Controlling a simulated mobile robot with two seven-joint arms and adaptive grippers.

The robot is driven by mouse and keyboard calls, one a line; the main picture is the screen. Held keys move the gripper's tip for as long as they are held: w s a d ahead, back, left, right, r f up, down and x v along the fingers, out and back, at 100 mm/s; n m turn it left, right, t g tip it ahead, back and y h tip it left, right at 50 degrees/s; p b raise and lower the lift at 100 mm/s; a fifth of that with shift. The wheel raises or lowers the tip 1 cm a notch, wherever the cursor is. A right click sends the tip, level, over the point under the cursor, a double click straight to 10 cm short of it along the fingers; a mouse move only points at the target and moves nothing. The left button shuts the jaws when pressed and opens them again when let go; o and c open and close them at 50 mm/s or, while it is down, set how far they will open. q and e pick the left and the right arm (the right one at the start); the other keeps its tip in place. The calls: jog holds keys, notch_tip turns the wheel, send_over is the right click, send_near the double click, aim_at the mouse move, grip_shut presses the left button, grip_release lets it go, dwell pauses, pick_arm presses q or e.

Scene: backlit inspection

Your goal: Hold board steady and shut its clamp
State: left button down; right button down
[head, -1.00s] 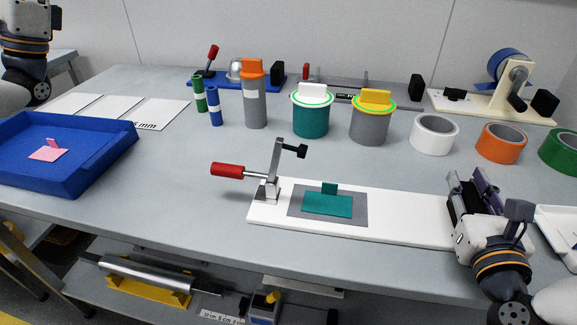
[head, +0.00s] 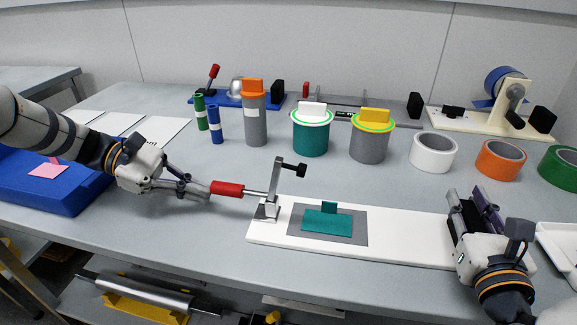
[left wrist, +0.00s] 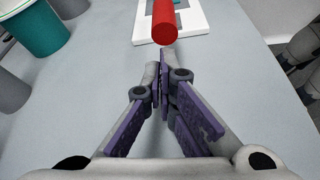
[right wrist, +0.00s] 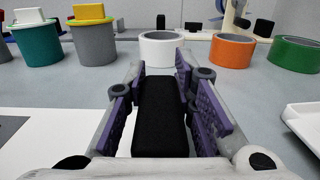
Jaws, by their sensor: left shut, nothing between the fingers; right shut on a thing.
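The white board (head: 405,238) lies on the table with a grey pad (head: 356,228) and a teal piece (head: 325,222) on it. The clamp (head: 275,185) stands at its left end, its arm upright and black tip raised above the board. The clamp's red handle (head: 228,189) points left. My left gripper (head: 207,189) is shut and empty, its fingertips close to the handle's end; the handle (left wrist: 164,22) lies just ahead in the left wrist view. Whether they touch is unclear. My right gripper (head: 472,207) is shut on a black block (right wrist: 160,115) at the board's right end.
A blue tray (head: 60,198) with a pink piece stands at the left, partly behind my left arm. Canisters (head: 311,135) and tape rolls (head: 433,152) line the back. A white tray (head: 560,240) is at the right edge.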

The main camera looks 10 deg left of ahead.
pick_arm(q)
jog(key=shift+x, duration=1.25)
pick_arm(e)
jog(key=shift+s+f, duration=0.1)
jog(key=shift+f, duration=0.2)
pick_arm(q)
jog(key=shift+a+r+y, duration=0.15)
jog(key=shift+r+y, duration=0.65)
jog(key=shift+r, duration=0.65)
jog(key=d+r, duration=0.1)
jog(key=r, duration=0.2)
jog(key=d+r, duration=0.2)
jog(key=r, duration=0.1)
jog(key=d+r, duration=0.1)
jog(key=r, duration=0.2)
jog(key=shift+d, duration=0.2)
jog(key=shift+d+r, duration=0.5)
jog(key=shift+d, duration=0.25)
jog(key=shift+d+r, duration=0.5)
jog(key=shift+d, duration=0.3)
